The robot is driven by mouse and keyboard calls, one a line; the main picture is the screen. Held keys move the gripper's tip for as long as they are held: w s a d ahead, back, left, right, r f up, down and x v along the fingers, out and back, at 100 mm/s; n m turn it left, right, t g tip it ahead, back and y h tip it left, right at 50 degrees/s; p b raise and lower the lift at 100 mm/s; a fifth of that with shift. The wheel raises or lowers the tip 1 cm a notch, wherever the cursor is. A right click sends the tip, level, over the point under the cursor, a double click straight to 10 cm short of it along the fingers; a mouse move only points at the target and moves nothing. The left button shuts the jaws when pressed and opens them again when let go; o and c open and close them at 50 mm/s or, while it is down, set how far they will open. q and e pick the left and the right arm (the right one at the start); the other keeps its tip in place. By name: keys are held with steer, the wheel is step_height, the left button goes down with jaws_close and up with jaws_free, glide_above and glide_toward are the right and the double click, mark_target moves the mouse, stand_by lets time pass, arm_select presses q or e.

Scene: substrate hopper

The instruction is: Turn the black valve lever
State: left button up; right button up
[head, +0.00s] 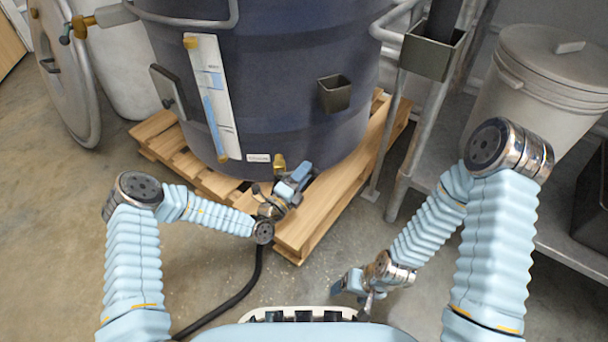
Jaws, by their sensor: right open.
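The dark blue hopper (270,90) stands on a wooden pallet, with a brass valve fitting (279,164) low on its front. My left gripper (296,178) is right at this fitting, in front of the hopper's base and above the pallet edge. The black valve lever cannot be made out clearly; my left gripper and wrist cover much of the valve area. Whether the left fingers touch or hold it cannot be told. My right gripper (345,286) is open, low over the floor right of centre, well away from the valve.
The wooden pallet (300,232) juts out under the hopper. A black hose (238,293) runs down to the lower left. A metal frame (405,145) with a grey bin (545,75) on its shelf stands right. A round lid (65,70) leans left.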

arm_select(q)
steer(key=shift+w+d, duration=0.1)
steer(key=shift+w, duration=0.05)
jaws_close()
stand_by(0.4)
